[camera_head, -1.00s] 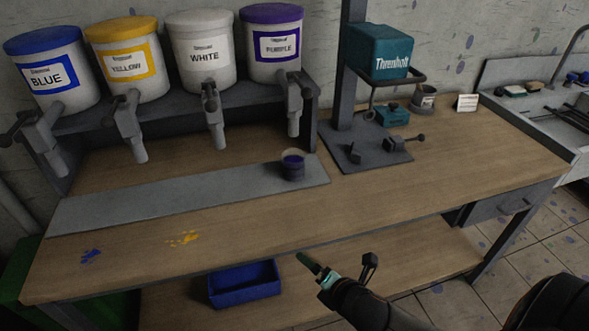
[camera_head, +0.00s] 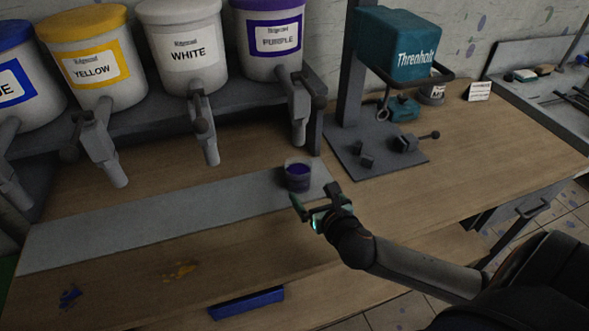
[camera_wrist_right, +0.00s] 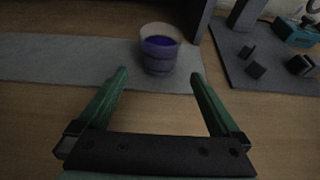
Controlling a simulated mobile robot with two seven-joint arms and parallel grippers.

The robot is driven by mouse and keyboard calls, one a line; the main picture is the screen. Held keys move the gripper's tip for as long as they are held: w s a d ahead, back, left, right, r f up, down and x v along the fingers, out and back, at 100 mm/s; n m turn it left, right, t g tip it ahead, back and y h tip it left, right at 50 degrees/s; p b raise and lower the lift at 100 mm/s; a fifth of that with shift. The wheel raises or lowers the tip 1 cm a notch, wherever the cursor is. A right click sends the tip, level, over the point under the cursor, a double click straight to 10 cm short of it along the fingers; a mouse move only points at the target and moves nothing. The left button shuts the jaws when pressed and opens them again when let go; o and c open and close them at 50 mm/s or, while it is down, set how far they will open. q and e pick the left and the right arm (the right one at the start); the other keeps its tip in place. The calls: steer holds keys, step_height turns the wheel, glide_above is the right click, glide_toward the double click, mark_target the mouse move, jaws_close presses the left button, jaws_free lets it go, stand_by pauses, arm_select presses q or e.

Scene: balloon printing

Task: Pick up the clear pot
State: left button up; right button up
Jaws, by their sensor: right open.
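The clear pot (camera_head: 298,176) stands upright on the right end of the grey mat, with purple paint inside. In the right wrist view the pot (camera_wrist_right: 159,52) is ahead of the fingertips, between their lines. My right gripper (camera_head: 314,203) is open and empty, just in front of the pot and apart from it. Its two green fingers (camera_wrist_right: 158,75) are spread wide in the wrist view. My left gripper is not in view.
The grey mat (camera_head: 130,225) runs along the wooden table. Paint dispensers stand behind it, with the purple one (camera_head: 272,40) nearest the pot. A teal-headed press (camera_head: 398,45) on a dark base stands to the right. A blue bin (camera_head: 247,303) sits below the front edge.

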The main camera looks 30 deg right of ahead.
mark_target(303, 183)
steer(key=x, duration=0.5)
steer(key=shift+w, duration=0.1)
steer(key=shift+x, duration=3.05)
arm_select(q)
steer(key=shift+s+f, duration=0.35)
arm_select(e)
steer(key=shift+r, duration=0.1)
